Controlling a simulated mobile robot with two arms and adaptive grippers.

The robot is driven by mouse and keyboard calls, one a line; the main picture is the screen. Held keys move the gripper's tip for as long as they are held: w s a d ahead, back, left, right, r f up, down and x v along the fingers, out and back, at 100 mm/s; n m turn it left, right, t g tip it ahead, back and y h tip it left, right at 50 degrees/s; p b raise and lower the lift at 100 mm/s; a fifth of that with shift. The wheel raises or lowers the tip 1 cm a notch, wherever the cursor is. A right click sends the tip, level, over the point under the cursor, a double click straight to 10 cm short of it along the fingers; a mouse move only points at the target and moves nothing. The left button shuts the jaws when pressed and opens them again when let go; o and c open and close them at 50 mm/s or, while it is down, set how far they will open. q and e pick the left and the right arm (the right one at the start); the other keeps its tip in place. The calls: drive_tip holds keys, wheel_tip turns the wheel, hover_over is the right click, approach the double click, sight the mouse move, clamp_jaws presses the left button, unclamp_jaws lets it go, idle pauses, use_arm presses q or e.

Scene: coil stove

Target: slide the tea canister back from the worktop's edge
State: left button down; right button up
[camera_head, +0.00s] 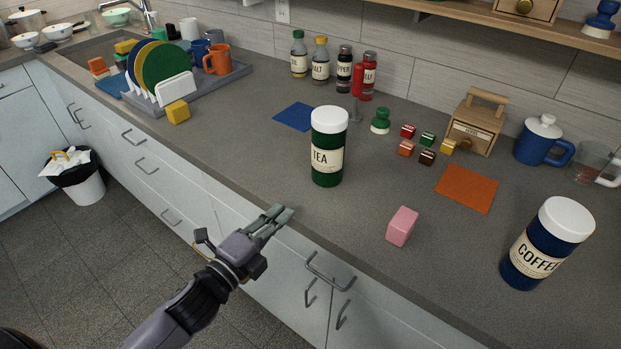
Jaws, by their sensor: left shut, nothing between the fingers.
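The tea canister (327,148) stands upright on the grey worktop (251,165), dark green with a white lid and a cream "TEA" label. It stands a little back from the front edge, with bare worktop between its base and the edge. My left gripper (283,213) is at the worktop's front edge, to the lower left of the canister and apart from it. Its fingers are together with nothing between them, pointing up and right. My right gripper does not show.
A pink block (402,226) and a blue coffee canister (544,243) stand to the right. Behind the tea canister are a blue mat (295,117), a green stamp-like piece (380,121) and several small cubes. An orange mat (467,188) lies right. A dish rack is far left.

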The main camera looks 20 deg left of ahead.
sight(322, 174)
use_arm(q)
drive_tip(key=p+x, duration=0.2)
drive_tip(key=x, duration=1.1)
drive_tip(key=shift+w+d, duration=0.1)
drive_tip(key=shift+w, duration=0.15)
drive_tip(key=b+x, duration=0.1)
drive_tip(key=x, duration=0.8)
drive_tip(key=shift+w+f, duration=0.1)
drive_tip(key=shift+w, duration=0.15)
drive_tip(key=shift+w+d, duration=0.1)
drive_tip(key=shift+w, duration=0.05)
